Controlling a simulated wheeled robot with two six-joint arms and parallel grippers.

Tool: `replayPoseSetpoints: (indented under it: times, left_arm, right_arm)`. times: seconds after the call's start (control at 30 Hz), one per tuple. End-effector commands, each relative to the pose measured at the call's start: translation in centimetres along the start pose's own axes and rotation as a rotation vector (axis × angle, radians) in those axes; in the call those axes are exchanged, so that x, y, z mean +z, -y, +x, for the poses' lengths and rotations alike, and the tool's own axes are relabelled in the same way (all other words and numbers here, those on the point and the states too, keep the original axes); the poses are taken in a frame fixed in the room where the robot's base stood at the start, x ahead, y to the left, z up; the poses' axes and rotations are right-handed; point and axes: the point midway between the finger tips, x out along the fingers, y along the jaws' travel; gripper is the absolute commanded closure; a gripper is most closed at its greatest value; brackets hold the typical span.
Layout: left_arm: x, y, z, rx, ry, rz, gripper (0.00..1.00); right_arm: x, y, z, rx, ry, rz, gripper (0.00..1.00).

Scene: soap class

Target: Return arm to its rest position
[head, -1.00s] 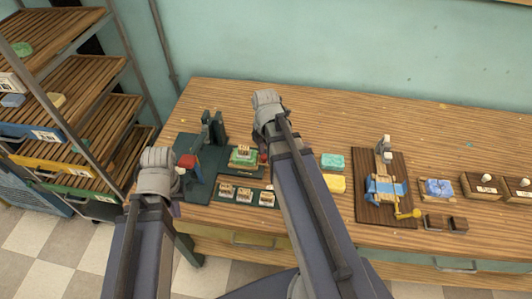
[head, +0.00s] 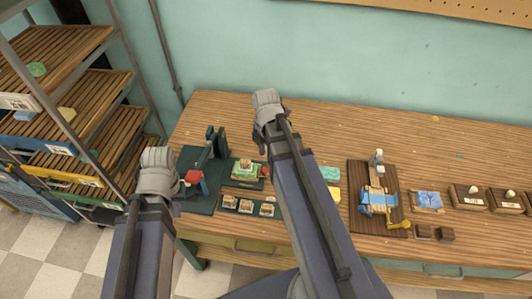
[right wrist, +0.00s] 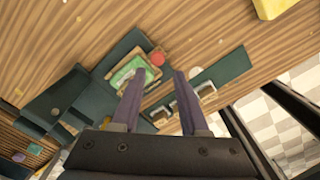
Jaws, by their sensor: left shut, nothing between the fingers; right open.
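My left arm comes in from the left in the head view, and its gripper (head: 172,206) shows only as a dark sliver beside the grey wrist. No object shows in it. My right arm reaches up the middle of the head view, with its gripper (head: 262,148) mostly hidden behind its own wrist. In the right wrist view my right gripper (right wrist: 157,88) has its two fingers spread apart with nothing held. Beyond the fingers lie a green soap in a tray (right wrist: 122,74), a red knob (right wrist: 157,58) and a dark rack of small stamps (right wrist: 208,88).
The wooden bench (head: 310,125) holds a dark green stand (head: 200,200), a teal soap (head: 328,173), a board with a blue device (head: 362,172) and small boxes (head: 468,202). A slatted shelf (head: 90,95) stands left. The bench's back strip is clear.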

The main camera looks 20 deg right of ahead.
Motion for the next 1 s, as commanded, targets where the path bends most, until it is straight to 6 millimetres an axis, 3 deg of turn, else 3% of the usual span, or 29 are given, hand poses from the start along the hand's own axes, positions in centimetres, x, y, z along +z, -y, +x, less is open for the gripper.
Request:
replayPoseSetpoints:
  times: [0.27,0.37,0.67,1.0]
  left_arm:
    - [0.0,0.0,0.0,0.0,0.0,0.0,1.0]
    - [0.0,0.0,0.0,0.0,0.0,0.0,1.0]
    - [0.0,0.0,0.0,0.0,0.0,0.0,1.0]
    - [0.0,0.0,0.0,0.0,0.0,0.0,1.0]
  right_arm:
    - [-0.1,0.0,0.0,0.0,0.0,0.003,0.56]
    - [-0.9,0.0,0.0,-0.003,0.002,0.042,0.56]
    - [-9.0,0.4,0.0,-0.018,0.037,0.512,0.56]
    - [-17.8,2.6,-0.1,0.006,0.092,1.125,0.56]
